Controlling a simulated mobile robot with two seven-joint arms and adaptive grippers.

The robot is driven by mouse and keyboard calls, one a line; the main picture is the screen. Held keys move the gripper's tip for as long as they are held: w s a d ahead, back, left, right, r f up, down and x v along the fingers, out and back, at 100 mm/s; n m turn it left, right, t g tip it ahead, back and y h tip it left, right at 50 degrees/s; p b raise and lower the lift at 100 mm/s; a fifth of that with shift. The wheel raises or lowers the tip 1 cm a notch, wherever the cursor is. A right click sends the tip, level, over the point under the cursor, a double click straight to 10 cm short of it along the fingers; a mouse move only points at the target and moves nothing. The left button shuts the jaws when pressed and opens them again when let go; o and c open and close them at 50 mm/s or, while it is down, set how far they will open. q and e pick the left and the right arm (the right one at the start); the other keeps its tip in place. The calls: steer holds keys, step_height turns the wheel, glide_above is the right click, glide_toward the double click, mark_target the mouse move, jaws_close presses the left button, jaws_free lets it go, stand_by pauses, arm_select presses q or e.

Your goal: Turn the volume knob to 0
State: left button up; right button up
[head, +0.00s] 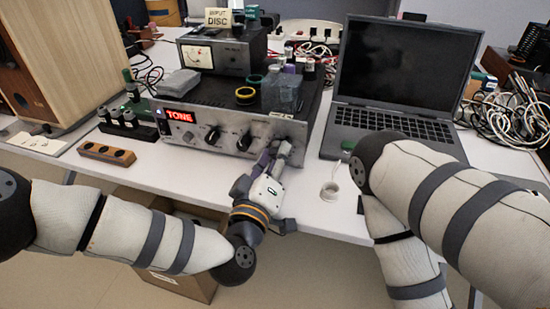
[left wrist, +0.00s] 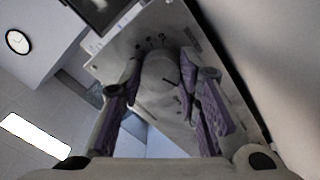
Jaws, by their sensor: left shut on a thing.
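The amplifier (head: 190,125) stands on the table with a red display reading TONE and several dark knobs (head: 244,141) along its silver front. My left gripper (head: 277,152) is at the right end of this front panel. In the left wrist view a round, pale silver knob (left wrist: 158,72) sits between the purple finger pads, and my left gripper (left wrist: 163,85) is shut on it. A thin dark mark shows on the knob's face. In the head view the gripper hides most of this knob, and its setting cannot be read. My right arm shows, but its gripper is out of view.
An open laptop (head: 400,70) stands right of the amplifier. A wooden block with holes (head: 107,153) lies at the left. Tangled cables (head: 510,115) lie at the right.

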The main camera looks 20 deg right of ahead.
arm_select(q)
steer(key=shift+n+b, duration=0.45)
steer(key=shift+n, duration=1.85)
arm_select(e)
steer(key=shift+s+f, duration=0.5)
steer(key=shift+f, duration=0.05)
arm_select(q)
steer(key=o, duration=1.1)
steer(key=shift+o, duration=0.2)
steer(key=shift+s, duration=0.1)
steer(key=v, duration=1.2)
